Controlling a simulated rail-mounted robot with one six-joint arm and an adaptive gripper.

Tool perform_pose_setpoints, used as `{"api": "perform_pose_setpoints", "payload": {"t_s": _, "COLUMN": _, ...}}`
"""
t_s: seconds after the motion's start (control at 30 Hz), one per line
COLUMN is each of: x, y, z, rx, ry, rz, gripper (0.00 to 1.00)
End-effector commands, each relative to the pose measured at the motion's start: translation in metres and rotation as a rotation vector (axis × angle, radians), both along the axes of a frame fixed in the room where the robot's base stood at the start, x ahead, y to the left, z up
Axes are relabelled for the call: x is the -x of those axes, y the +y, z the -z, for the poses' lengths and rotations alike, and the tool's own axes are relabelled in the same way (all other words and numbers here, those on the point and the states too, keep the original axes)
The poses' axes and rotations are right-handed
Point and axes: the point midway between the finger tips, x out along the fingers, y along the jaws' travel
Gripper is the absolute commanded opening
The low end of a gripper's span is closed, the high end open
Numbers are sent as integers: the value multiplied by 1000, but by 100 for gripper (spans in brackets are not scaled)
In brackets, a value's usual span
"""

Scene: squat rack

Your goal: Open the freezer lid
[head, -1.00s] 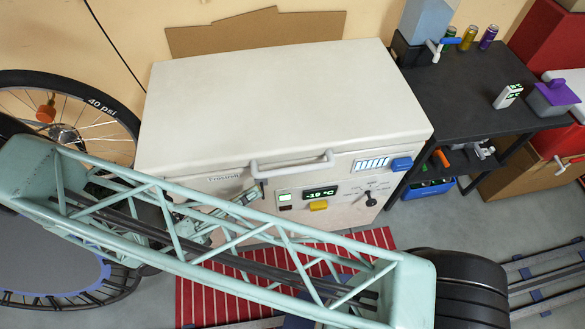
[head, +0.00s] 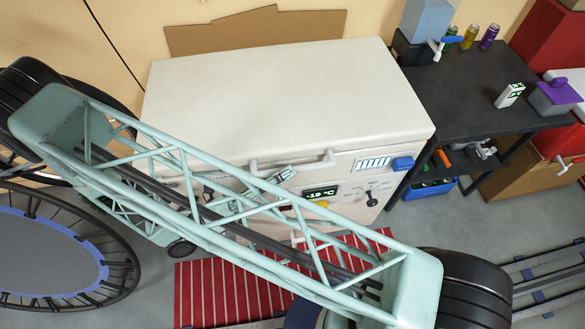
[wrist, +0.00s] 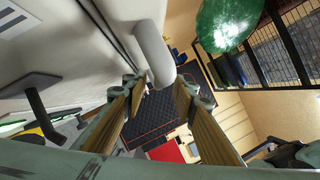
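The freezer (head: 375,165) is a white chest with a control panel on its front. Its lid (head: 270,95) lies closed. The grey bar handle (head: 328,158) sits on the lid's front edge; my arm crosses just below it. My gripper (head: 288,173) is at the handle, partly hidden by my arm's truss. In the wrist view, my gripper (wrist: 158,88) is open, its two fingers apart. The handle (wrist: 153,50) shows between and just beyond the fingertips; I cannot tell whether they touch it.
A dark table (head: 465,85) with cans and a small display stands right of the freezer. A blue crate (head: 428,188) is below it. A red striped mat (head: 215,290) lies in front, and a trampoline (head: 50,250) is at left.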

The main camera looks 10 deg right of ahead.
Motion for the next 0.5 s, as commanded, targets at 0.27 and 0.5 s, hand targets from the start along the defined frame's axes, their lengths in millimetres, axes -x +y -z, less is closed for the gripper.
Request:
{"api": "perform_pose_setpoints", "payload": {"t_s": 0.27, "x": -8, "y": -21, "z": -5, "rx": -1, "ry": 0, "rz": 1, "gripper": 26}}
{"api": "perform_pose_setpoints", "payload": {"t_s": 0.5, "x": -11, "y": -28, "z": -6, "rx": -1, "ry": 0, "rz": 0, "gripper": 26}}
